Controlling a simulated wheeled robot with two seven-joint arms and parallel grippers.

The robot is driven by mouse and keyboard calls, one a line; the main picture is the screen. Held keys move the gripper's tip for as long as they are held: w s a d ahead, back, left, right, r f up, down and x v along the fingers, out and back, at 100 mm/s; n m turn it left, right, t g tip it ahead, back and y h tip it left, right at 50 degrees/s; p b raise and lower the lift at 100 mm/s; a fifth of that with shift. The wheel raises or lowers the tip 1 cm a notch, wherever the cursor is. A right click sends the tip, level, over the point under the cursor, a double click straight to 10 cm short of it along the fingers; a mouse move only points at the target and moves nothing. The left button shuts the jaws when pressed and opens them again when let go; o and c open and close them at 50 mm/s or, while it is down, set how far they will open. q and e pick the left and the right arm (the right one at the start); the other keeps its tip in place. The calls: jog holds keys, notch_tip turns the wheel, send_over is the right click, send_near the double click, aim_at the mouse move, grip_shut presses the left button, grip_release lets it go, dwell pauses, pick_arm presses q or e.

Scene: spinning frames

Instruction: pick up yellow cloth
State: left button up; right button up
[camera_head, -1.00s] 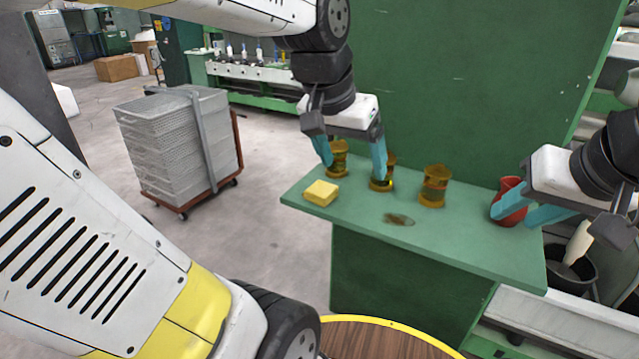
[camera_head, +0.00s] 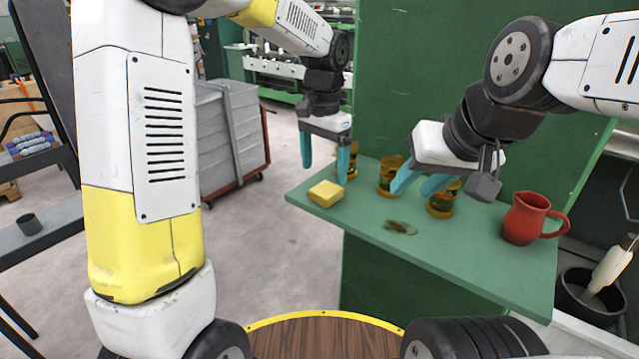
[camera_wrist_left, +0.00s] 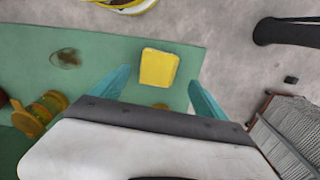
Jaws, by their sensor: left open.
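The yellow cloth (camera_head: 325,194) looks like a folded, block-shaped pad and lies on the left end of the green table (camera_head: 470,258). It also shows in the left wrist view (camera_wrist_left: 158,67), ahead of the fingers and roughly between them. My left gripper (camera_head: 324,170) is open and empty, pointing down just above and behind the cloth, apart from it as far as I can tell. My right gripper (camera_head: 413,190) has its fingers apart and empty, over the amber jars in the picture.
Several amber jars (camera_head: 390,176) stand along the back of the table; one is partly behind my left gripper. A brown stain (camera_head: 399,228) lies near the front edge. A red jug (camera_head: 527,218) stands at the right. A green wall (camera_head: 420,90) rises behind.

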aim_at(326, 189)
pick_arm(q)
jog(key=f, duration=0.5)
jog(key=shift+d+f, duration=0.2)
jog(key=shift+f, duration=0.2)
jog(key=c, duration=1.5)
jog(key=shift+o, duration=0.2)
jog(key=shift+r, duration=0.15)
notch_tip(326, 189, up, 4)
jog(key=shift+f, duration=0.25)
jog(key=s+r, duration=0.1)
jog(key=s, duration=1.5)
jog(key=shift+a+r, duration=0.15)
jog(key=shift+a, duration=0.15)
